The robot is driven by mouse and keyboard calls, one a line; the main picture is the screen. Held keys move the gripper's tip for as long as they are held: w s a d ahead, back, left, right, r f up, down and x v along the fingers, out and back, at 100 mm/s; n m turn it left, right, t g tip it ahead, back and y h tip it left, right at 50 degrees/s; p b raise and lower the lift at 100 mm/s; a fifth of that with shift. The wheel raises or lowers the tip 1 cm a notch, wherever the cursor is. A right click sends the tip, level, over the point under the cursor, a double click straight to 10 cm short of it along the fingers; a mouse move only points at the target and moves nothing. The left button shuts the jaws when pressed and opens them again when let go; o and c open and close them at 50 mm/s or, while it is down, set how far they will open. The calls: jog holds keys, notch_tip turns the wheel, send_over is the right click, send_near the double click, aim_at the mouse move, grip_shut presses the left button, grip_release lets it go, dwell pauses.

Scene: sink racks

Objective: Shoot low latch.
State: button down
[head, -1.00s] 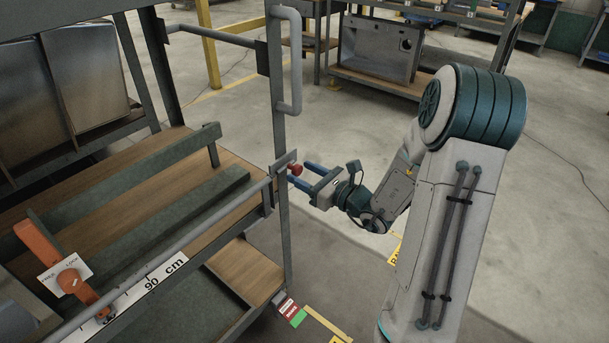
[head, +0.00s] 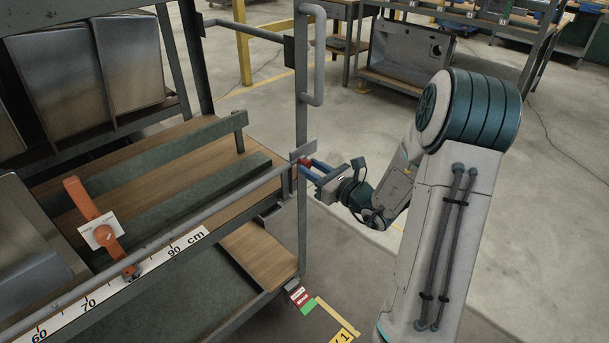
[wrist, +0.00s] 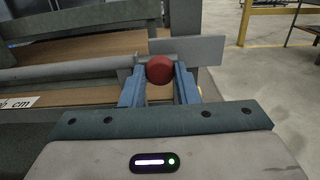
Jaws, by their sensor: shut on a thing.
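The low latch is a long grey bar (head: 226,208) along the rack's front edge. A red knob (head: 304,161) sits near its right end, beside a grey plate (head: 301,151) at the corner post. My gripper (head: 309,166) is at the knob, its blue fingers on either side. In the wrist view, the red knob (wrist: 160,69) is between the fingertips of my gripper (wrist: 160,78), and the grey bar (wrist: 75,67) runs off to the left. The fingers are shut on the knob. The knob's far side is hidden.
An orange lever (head: 92,213) with a white tag stands on the rack's front at left. A scale strip (head: 130,277) runs below the bar. Open floor (head: 560,200) lies to the right.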

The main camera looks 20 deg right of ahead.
jog(key=shift+s+d+f, duration=0.1)
jog(key=c, duration=1.1)
grip_release()
jog(key=shift+a, duration=0.2)
jog(key=p+v, duration=0.1)
jog(key=v, duration=1.3)
jog(key=shift+a, duration=0.1)
